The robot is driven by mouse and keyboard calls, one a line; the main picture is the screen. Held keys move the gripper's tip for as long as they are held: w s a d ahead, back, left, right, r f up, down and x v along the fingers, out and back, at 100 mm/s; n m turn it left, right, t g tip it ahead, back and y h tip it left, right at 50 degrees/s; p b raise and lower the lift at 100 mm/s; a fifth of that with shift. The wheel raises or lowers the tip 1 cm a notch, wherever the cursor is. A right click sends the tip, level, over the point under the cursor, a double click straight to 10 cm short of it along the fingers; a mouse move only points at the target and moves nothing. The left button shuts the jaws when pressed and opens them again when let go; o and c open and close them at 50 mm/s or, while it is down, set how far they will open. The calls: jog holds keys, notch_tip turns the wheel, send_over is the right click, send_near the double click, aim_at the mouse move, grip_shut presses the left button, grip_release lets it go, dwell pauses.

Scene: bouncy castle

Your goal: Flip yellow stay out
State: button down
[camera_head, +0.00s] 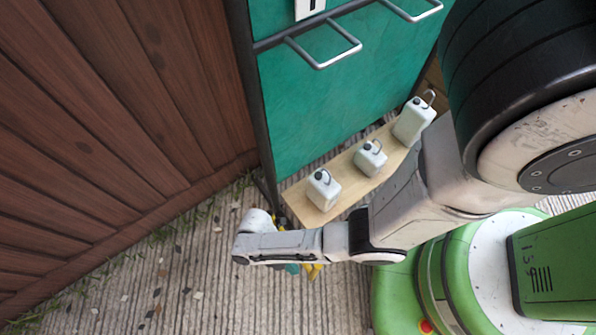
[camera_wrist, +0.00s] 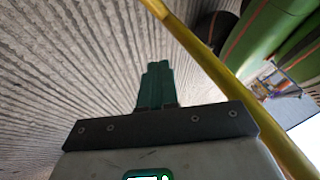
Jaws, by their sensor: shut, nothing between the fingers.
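The yellow stay (camera_wrist: 240,93) is a long, thin bar running diagonally across the wrist view, from the top middle to the lower right. In the head view only a small yellow piece (camera_head: 314,271) shows below my forearm; the arm hides most of it. My gripper (camera_wrist: 157,68) has green fingers pressed together with nothing between them. The stay passes to the right of the fingers in the wrist view, with a visible gap in the picture. In the head view the gripper (camera_head: 292,268) is mostly hidden under the arm, with a teal bit showing beside the yellow piece.
A wooden shelf (camera_head: 296,205) holds three white canisters (camera_head: 323,189) in front of a green panel (camera_head: 330,100) with metal handles (camera_head: 322,62). A brown plank wall (camera_head: 100,120) stands on the left. Ribbed ground (camera_head: 190,285) at the lower left is mostly clear.

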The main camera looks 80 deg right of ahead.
jog(key=p+v, duration=0.3)
jog(key=v, duration=0.7)
jog(key=shift+w+a, duration=0.2)
jog(key=shift+a, duration=0.15)
